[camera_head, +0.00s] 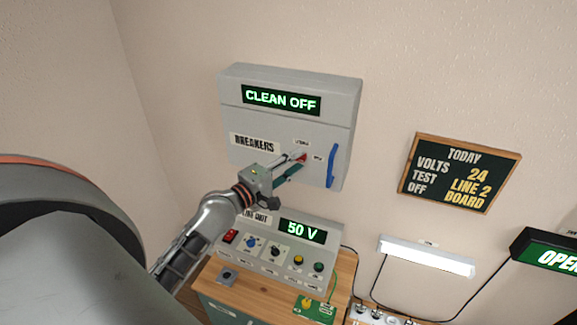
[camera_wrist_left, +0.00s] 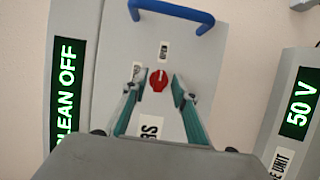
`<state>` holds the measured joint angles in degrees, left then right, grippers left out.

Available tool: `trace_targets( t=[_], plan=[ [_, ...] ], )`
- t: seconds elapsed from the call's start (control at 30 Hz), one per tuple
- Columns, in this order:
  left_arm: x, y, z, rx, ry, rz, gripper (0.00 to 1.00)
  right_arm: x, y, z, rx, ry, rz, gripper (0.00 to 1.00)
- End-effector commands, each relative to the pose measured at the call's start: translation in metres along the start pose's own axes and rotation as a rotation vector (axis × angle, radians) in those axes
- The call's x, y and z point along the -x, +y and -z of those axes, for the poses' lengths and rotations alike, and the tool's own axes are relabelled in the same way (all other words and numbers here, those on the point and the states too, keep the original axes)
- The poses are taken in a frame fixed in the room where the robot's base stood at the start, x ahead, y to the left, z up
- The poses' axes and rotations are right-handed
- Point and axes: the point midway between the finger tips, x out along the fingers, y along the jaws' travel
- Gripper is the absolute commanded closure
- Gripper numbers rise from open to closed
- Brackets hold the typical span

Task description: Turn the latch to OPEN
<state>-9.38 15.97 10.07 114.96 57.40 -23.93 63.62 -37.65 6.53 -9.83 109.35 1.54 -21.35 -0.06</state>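The latch is a small red knob (camera_head: 302,156) on the front of a grey breaker box (camera_head: 233,122). My left gripper (camera_head: 297,164) reaches up to the knob from the lower left. In the left wrist view its two fingers (camera_wrist_left: 157,84) stand open on either side of the knob, with gaps visible on both sides. The knob's exact pointing direction is hard to tell. My right gripper is not in view.
A blue handle (camera_head: 332,166) sticks out right of the knob. The box display (camera_head: 281,100) reads CLEAN OFF. Below is a grey test unit (camera_head: 262,262) showing 50 V on a wooden-topped cabinet (camera_head: 345,272). A chalkboard (camera_head: 459,174) and a lamp (camera_head: 427,256) are right.

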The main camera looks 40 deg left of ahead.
Motion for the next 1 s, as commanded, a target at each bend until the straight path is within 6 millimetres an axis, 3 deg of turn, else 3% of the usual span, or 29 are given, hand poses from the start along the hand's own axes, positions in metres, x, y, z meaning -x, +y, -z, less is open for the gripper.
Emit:
trace_targets(
  t=[0.17, 0.7, 1.0],
  plan=[
    [0.016, -0.001, 0.001, -0.002, 0.001, 0.003, 0.72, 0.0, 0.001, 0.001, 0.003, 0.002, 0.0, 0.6],
    [0.102, -0.001, 0.0, -0.002, -0.001, 0.003, 0.72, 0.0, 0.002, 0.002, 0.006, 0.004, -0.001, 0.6],
    [0.119, 0.0, 0.0, 0.0, -0.001, 0.001, 0.72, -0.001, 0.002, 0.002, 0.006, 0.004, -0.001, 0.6]
  ],
)
